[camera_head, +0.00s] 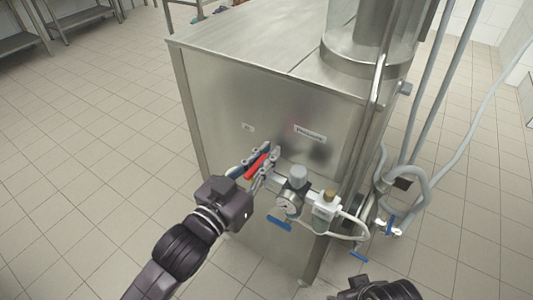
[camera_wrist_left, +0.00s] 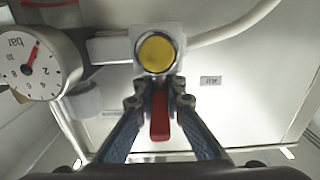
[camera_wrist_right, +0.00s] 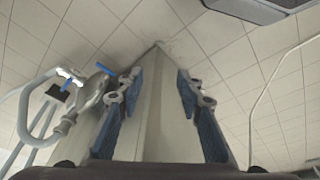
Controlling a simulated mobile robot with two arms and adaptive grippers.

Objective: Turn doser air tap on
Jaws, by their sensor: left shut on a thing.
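The air tap's red handle (camera_head: 257,166) is on the front side of the steel machine, left of the pressure gauge. My left gripper (camera_head: 258,170) is at the tap with its fingers on either side of the red handle. In the left wrist view the red handle (camera_wrist_left: 159,116) is between the two fingertips (camera_wrist_left: 159,100), below a round yellow-faced fitting (camera_wrist_left: 157,53). My right gripper (camera_wrist_right: 158,90) is open and empty in the right wrist view, away from the tap. In the head view only part of my right arm shows at the bottom right.
The steel machine (camera_head: 225,80) fills the middle. Right of the tap are a pressure gauge (camera_head: 286,206), a blue lever (camera_head: 279,223) and a filter unit (camera_head: 325,208). Grey hoses (camera_head: 425,185) run at the right. The tiled floor (camera_head: 90,140) at left is clear.

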